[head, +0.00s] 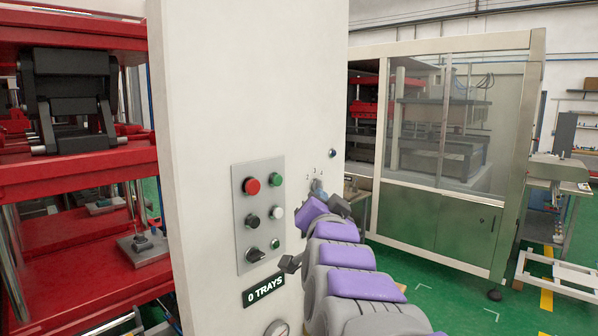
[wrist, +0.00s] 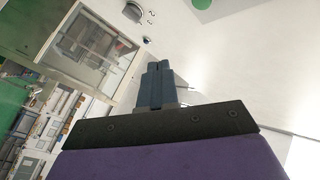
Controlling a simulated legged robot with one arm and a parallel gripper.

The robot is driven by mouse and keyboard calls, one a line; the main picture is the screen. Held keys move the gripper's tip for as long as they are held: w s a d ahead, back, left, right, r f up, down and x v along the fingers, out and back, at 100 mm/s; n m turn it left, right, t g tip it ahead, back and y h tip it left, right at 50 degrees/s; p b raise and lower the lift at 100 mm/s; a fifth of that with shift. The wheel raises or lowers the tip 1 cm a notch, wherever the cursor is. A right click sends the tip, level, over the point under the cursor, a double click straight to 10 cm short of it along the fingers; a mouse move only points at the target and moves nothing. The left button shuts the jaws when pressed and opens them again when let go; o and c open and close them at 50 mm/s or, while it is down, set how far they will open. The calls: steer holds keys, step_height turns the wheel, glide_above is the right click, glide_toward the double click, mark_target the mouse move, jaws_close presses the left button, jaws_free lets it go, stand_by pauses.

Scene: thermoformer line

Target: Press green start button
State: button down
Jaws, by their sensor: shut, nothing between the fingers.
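In the head view, a grey control panel (head: 242,225) is on the white cabinet front. A green button (head: 276,180) is at its upper right, beside a red button (head: 251,186). A smaller green round part (head: 276,244) sits lower right; I cannot read which is labelled start. My purple and grey arm reaches up right of the panel, apart from the green button. In the wrist view, my gripper (wrist: 155,68) is shut and empty, its blue-grey fingers pointing towards the white cabinet. A green round shape (wrist: 202,4) is cut off by the top edge there.
A "0 TRAYS" display (head: 264,290) is below. A numbered dial (wrist: 133,12) shows in the wrist view. A glazed machine (head: 450,140) stands at right; red machinery (head: 70,190) at left.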

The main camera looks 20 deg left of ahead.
mark_target(277, 181)
steer(key=w+a+r+p, duration=0.1)
steer(key=w+a+p, duration=0.3)
steer(key=a+p, duration=0.3)
steer(key=shift+p, duration=0.35)
stand_by(0.4)
steer(key=shift+a+f, duration=0.1)
steer(key=shift+a, duration=0.6)
steer(key=shift+d, duration=0.35)
steer(key=shift+a, duration=0.2)
steer(key=shift+d, duration=0.1)
stand_by(0.4)
steer(key=shift+a, duration=0.2)
